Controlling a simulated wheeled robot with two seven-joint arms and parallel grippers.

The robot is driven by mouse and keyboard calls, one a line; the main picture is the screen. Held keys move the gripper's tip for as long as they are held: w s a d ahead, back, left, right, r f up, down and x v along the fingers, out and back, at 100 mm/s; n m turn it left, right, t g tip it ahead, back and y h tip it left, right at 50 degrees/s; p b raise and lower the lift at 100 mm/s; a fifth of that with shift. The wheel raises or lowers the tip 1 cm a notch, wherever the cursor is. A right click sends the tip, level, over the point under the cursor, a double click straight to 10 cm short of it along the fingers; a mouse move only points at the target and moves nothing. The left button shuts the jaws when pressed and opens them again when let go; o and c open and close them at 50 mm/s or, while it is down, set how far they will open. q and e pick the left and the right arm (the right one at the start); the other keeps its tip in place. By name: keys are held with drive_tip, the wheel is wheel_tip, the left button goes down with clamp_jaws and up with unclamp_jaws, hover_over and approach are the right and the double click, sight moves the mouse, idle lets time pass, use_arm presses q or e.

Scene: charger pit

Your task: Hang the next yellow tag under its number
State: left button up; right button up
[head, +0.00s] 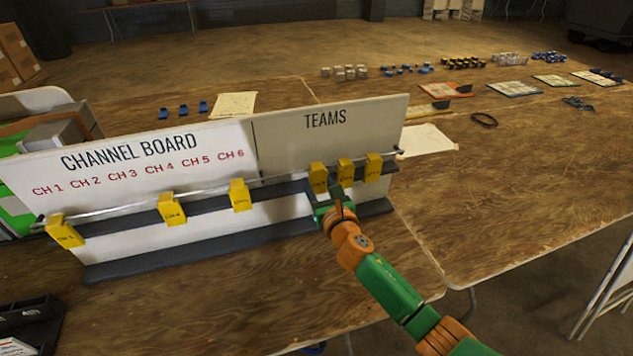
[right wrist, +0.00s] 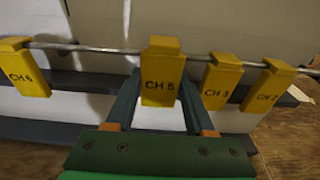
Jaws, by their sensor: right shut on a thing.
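The white channel board (head: 125,215) carries red labels CH 1 to CH 6 on its left part and "TEAMS" on its right part. A metal rail (head: 110,209) runs along its front. Yellow tags hang on the left part below CH 1 (head: 65,231), CH 4 (head: 172,209) and CH 6 (head: 240,195). Under TEAMS are the CH 5 tag (head: 318,176), the CH 3 tag (head: 345,171) and the CH 2 tag (head: 373,167). My right gripper (right wrist: 160,88) is shut on the CH 5 tag (right wrist: 160,72), which is still at the rail. My left gripper is out of view.
The CH 3 tag (right wrist: 221,80) hangs close to the right finger in the right wrist view. The rail below CH 2, CH 3 and CH 5 is bare. A black tray (head: 30,322) is at the lower left. Small blue items (head: 183,111) lie behind the board.

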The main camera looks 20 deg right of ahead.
use_arm(q)
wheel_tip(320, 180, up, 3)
drive_tip(key=p, duration=0.2)
drive_tip(key=shift+p, duration=0.3)
use_arm(e)
drive_tip(key=s, duration=0.8)
drive_tip(key=shift+s+d, duration=0.15)
drive_tip(key=shift+s, duration=0.15)
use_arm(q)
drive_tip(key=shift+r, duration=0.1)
